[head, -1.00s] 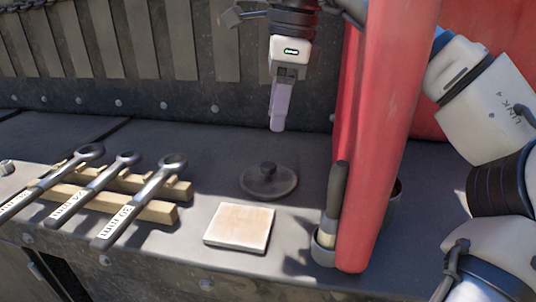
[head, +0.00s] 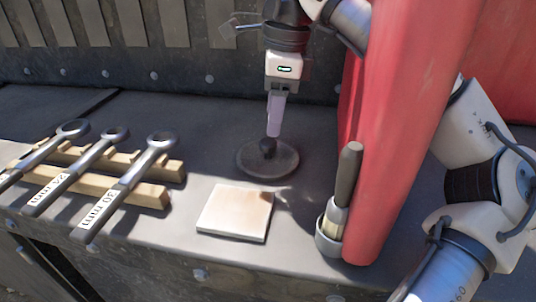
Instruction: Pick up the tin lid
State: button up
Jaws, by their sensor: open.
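The tin lid (head: 254,159) is a dark grey round disc with a black knob (head: 267,147) on top. It lies flat on the dark bench top, behind the square tile. My gripper (head: 273,131) points down right above the knob, its pale lilac fingers at or just over it. The fingers are seen edge-on, so the gap between them is hidden. The jaws are open and the lid still rests on the bench. I cannot tell whether the fingertips touch the knob.
A pale square tile (head: 236,212) lies in front of the lid. Several labelled wrenches (head: 128,186) rest on a wooden rack (head: 150,194) at left. At right, a red post (head: 400,130) and a brush (head: 341,195) in a grey cup (head: 327,236) stand close by.

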aim_at(268, 141)
jog(key=shift+a+f+p, duration=0.25)
jog(key=shift+f+p, duration=0.15)
jog(key=shift+f, duration=0.95)
jog(key=shift+a+f+p, duration=0.2)
jog(key=shift+f+p, duration=0.15)
jog(key=shift+f, duration=0.95)
jog(key=c, duration=1.1)
